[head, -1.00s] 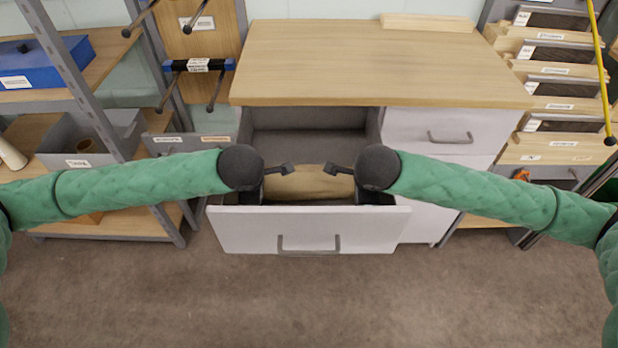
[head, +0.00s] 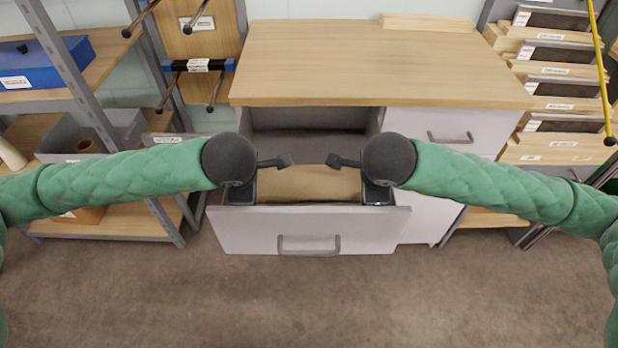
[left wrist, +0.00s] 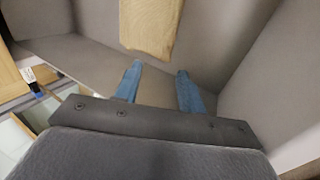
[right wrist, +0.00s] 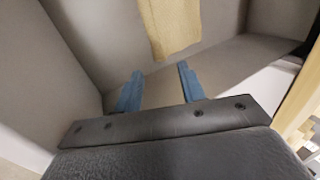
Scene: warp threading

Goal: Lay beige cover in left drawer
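The beige cover (head: 308,184) lies inside the pulled-out left drawer (head: 305,230), in the middle between my grippers. Its front part is hidden by the drawer front. Its end shows ahead of the fingers in the left wrist view (left wrist: 150,25) and the right wrist view (right wrist: 170,25). My left gripper (left wrist: 159,72) points down into the drawer at its left side, fingers apart and empty. My right gripper (right wrist: 159,74) does the same at the right side. The cover lies beyond both pairs of fingertips, not between them.
The wooden worktop (head: 380,60) overhangs the back of the drawer. A closed white drawer (head: 450,128) is to the right. A grey shelf with a blue box (head: 45,62) stands at the left, a rack of wooden boards (head: 560,90) at the right. The floor in front is clear.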

